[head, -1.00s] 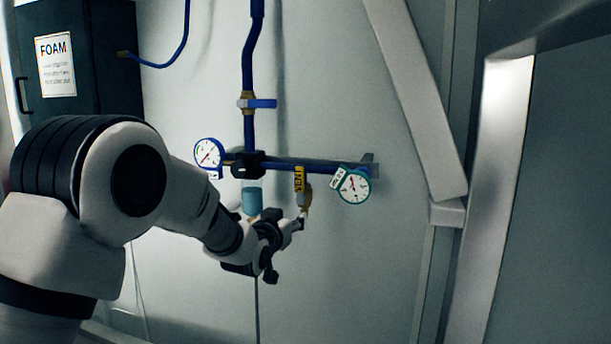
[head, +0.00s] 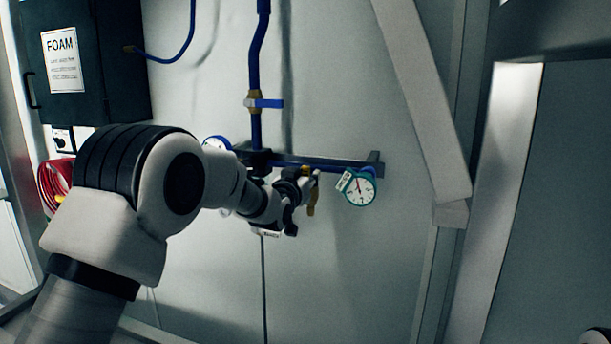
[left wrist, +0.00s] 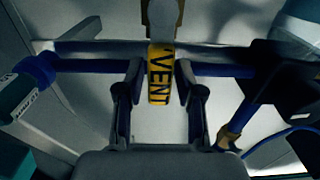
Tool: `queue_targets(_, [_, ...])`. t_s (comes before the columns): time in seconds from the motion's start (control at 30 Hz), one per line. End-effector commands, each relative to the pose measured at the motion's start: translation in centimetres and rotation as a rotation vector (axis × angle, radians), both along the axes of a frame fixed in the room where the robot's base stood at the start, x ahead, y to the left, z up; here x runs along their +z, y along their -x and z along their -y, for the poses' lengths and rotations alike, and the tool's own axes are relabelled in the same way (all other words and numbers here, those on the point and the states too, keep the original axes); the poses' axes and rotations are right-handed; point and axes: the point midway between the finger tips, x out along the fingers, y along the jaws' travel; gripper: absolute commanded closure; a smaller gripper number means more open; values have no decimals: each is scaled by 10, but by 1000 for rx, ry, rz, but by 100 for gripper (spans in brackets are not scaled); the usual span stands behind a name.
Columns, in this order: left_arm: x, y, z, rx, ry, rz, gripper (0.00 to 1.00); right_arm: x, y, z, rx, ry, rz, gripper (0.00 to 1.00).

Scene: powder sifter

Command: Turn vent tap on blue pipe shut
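The blue pipe (head: 318,161) runs level along the wall and also crosses the left wrist view (left wrist: 95,67). The vent tap (head: 312,200) hangs under it, its brass body partly hidden by my left gripper (head: 308,182) in the head view. In the left wrist view the yellow VENT tag (left wrist: 159,75) lies between the two fingers of my left gripper (left wrist: 159,80). A gap shows on each side of the tag, so the fingers look open around it. Whether either finger touches the tap's handle is unclear. My right gripper is not seen.
A teal-rimmed gauge (head: 359,188) is close right of the tap. A second gauge (head: 216,145) is partly hidden behind my left arm. A blue-handled valve (head: 265,103) is on the upright pipe above. A dark FOAM cabinet (head: 112,70) stands left. Slanted beam (head: 420,95) is right.

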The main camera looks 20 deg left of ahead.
Motion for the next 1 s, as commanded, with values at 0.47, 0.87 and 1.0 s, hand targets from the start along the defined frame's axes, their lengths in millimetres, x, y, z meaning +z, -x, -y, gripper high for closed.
queue_targets(0.47, [-1, 0, 1, 0, -23, 1, 100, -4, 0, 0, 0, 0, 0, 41])
queue_targets(0.87, [-6, 1, 15, 0, -240, 10, 100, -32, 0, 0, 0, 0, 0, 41])
queue_targets(1.0, [-9, 1, 22, -1, -366, 14, 100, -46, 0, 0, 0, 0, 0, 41])
